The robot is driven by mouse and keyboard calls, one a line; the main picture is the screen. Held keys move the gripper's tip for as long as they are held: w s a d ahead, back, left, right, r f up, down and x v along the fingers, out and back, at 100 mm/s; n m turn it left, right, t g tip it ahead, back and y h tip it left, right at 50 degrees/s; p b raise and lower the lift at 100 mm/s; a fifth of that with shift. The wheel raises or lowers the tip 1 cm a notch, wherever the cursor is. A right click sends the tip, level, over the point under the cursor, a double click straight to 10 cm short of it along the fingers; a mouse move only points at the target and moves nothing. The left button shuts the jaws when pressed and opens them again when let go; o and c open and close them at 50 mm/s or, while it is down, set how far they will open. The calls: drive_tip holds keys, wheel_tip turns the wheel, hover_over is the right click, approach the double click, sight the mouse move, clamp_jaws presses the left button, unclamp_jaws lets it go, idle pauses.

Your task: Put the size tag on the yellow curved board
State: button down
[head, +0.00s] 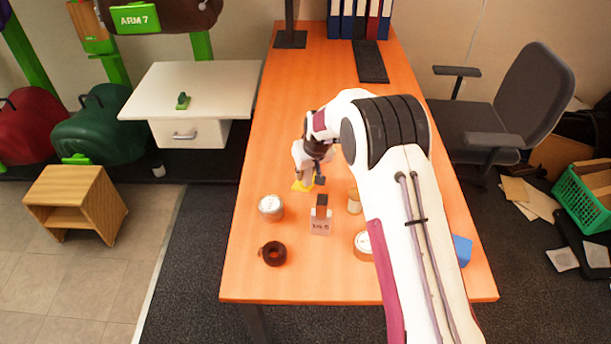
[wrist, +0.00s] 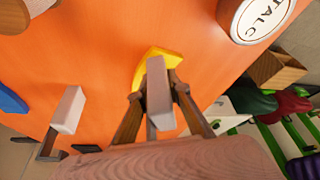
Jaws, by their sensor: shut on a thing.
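The yellow curved board (wrist: 144,70) lies on the orange table in the wrist view, just beyond my fingertips. In the head view only a small part of it (head: 300,187) shows beside my gripper (head: 314,178). In the wrist view my gripper (wrist: 160,95) is shut on a pale, narrow block, which I take to be the size tag (wrist: 157,80). The tag's far end overlaps the board in this view and hides its middle. Whether it touches the board or hangs above it, I cannot tell. The tag cannot be made out in the head view.
A round tin (head: 271,207) stands left of a labelled block (head: 320,224). A dark tape roll (head: 273,253) lies in front. A small jar (head: 354,202), another round item (head: 363,245) and a blue object (head: 462,249) are near my arm. The table's left side (head: 268,125) is clear.

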drive_tip(key=shift+f, duration=0.75)
drive_tip(key=shift+f, duration=0.1)
drive_tip(key=c, duration=1.9)
unclamp_jaws()
drive_tip(key=v, duration=1.2)
drive_tip(key=shift+r, duration=0.2)
